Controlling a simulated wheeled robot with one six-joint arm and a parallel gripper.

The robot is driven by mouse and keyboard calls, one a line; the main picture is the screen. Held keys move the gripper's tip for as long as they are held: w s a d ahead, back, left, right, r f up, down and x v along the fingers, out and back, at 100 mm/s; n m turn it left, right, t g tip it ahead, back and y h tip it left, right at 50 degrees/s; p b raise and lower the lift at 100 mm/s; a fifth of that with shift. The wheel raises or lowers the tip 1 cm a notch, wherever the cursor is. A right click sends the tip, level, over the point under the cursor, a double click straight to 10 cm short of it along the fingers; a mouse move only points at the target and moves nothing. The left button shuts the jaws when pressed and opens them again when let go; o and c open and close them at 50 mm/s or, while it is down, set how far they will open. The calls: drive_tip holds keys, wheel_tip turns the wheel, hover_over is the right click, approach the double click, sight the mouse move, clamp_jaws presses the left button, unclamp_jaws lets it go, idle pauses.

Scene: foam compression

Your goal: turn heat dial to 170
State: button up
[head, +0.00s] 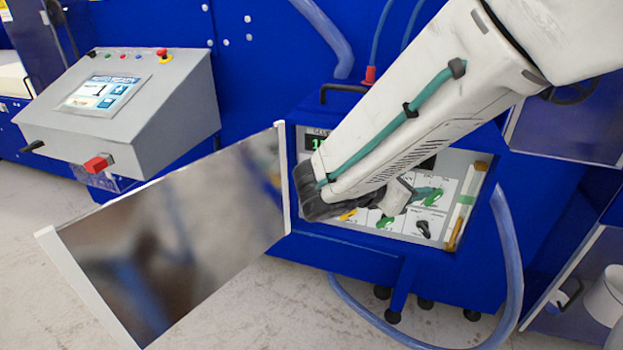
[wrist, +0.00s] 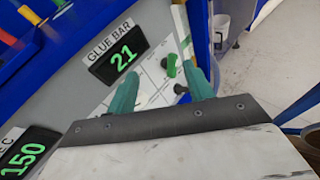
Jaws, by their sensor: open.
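In the wrist view a dark display (wrist: 30,153) reads 150 in green, with a label ending in "C". A green dial (wrist: 171,65) and a black dial (wrist: 181,89) sit on the white panel beyond the fingers; I cannot tell which dial is for heat. My gripper (wrist: 161,88) is open, its two green fingers apart and nothing between them in grip. In the head view my gripper (head: 406,208) is in front of the panel (head: 440,215) inside the blue box. My arm hides much of that panel and most of its display.
A second display (wrist: 122,52) labelled GLUE BAR reads 21. The box's clear door (head: 170,235) stands open to the left. A grey console (head: 130,110) with a screen and red button stands further left. A hose (head: 510,260) loops at the right.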

drive_tip(key=w+a+f+n+t+y, duration=0.2)
drive_tip(key=a+n+t, duration=0.1)
drive_tip(key=a+n, duration=0.3)
drive_tip(key=w+a+f+n+t+y, duration=0.1)
drive_tip(key=a+f+n+t+y, duration=0.15)
drive_tip(key=a, duration=0.55)
drive_tip(key=w+a+f+n+t+y, duration=0.25)
drive_tip(key=a+n+t, duration=0.2)
drive_tip(key=a, duration=0.25)
drive_tip(key=x, duration=0.6)
drive_tip(key=shift+w+d+f+n+g+h, duration=0.15)
drive_tip(key=shift+w+d+n+g+h, duration=0.2)
drive_tip(key=shift+d, duration=0.2)
drive_tip(key=shift+s, duration=0.15)
drive_tip(key=c, duration=1)
